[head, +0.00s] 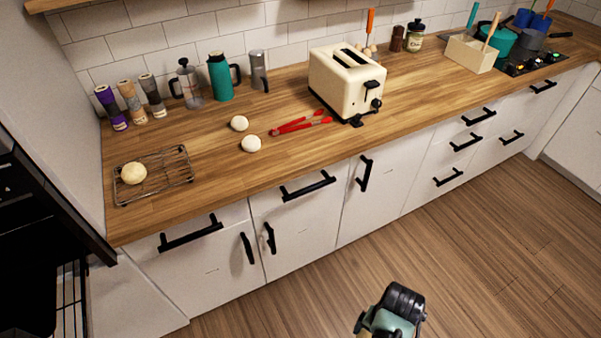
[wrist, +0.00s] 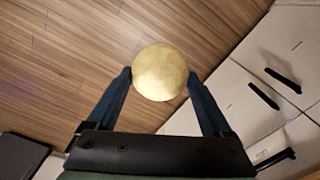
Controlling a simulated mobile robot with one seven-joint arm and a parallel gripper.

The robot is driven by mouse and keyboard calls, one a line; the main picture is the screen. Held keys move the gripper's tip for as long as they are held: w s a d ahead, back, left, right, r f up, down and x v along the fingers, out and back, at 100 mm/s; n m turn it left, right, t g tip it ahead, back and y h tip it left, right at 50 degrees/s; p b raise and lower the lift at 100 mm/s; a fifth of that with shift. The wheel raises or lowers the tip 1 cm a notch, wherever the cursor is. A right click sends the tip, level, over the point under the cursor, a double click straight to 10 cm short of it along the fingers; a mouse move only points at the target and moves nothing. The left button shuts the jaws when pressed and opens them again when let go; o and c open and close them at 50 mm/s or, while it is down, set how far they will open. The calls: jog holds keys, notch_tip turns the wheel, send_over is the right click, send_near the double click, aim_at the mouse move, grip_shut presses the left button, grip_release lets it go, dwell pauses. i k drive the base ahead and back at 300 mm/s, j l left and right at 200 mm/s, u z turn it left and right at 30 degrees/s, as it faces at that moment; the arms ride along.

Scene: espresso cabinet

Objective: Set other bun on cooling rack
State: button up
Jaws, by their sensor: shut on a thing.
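My gripper (wrist: 160,76) is shut on a round golden bun (wrist: 160,68), with one finger on each side of it in the wrist view. The bun is held over the wooden floor, away from the counter. In the head view only a part of my arm shows at the bottom edge, and the held bun is not seen. The wire cooling rack (head: 178,178) lies at the left end of the counter. Another pale golden bun (head: 133,173) sits on the left part of the rack, and the rack's right part is bare.
Two white balls (head: 251,144) and red tongs (head: 300,124) lie on the wooden counter (head: 215,180) right of the rack. Shakers (head: 131,102) stand behind the rack. A cream toaster (head: 346,84) stands farther right. Drawer and door handles (head: 191,234) stick out from the cabinet front.

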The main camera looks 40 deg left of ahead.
aim_at(168, 165)
jog(key=i+u, duration=0.25)
jog(key=u, duration=0.2)
jog(key=i+l+u, duration=0.25)
jog(key=u, duration=0.25)
jog(key=i+l+u, duration=0.2)
jog(key=u, duration=0.25)
